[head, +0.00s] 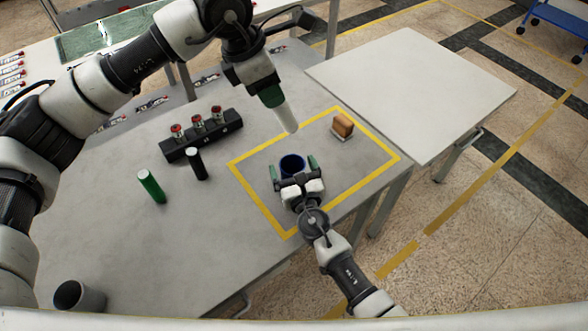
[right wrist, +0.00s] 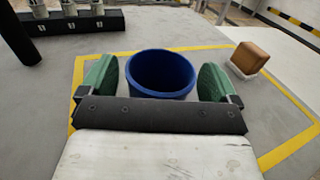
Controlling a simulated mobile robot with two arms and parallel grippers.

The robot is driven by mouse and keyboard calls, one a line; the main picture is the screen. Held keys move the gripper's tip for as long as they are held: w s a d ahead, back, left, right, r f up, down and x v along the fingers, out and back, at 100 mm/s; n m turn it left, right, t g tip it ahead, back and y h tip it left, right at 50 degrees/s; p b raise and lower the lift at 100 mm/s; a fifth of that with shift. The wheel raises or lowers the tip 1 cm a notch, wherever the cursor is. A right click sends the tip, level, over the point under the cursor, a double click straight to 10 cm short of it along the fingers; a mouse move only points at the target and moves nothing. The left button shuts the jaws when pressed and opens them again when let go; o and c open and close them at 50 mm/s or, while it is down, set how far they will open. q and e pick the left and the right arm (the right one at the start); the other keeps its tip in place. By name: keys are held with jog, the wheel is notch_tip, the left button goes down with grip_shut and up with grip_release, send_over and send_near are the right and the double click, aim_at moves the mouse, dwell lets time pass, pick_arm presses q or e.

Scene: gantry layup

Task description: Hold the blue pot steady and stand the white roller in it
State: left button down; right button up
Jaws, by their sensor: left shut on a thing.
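The blue pot (head: 292,165) stands upright on the grey table inside the yellow outline, and it looks empty in the right wrist view (right wrist: 160,75). My right gripper (head: 293,168) is open around the pot, with one green finger on each side. A small gap shows at the left finger; at the right finger I cannot tell whether it touches. The white roller (head: 288,118) hangs tilted from my left gripper (head: 270,96), which is shut on its upper end. The roller's lower end is above and behind the pot, apart from it.
A brown block on a pale base (head: 342,125) stands inside the outline, right of the pot. A black rack (head: 215,140) with red-capped bottles, a black cylinder (head: 196,164) and a green cylinder (head: 151,186) stand left. A grey cup (head: 80,297) is at lower left.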

jog(key=c, duration=0.9)
pick_arm(q)
notch_tip(320, 180, down, 13)
jog(key=shift+r, duration=0.2)
pick_arm(e)
jog(key=shift+c, duration=0.3)
dwell(0.4)
pick_arm(q)
jog(key=c, duration=0.7)
grip_release()
jog(key=shift+r, duration=0.1)
jog(key=v, duration=1.2)
pick_arm(e)
jog(key=o, duration=1)
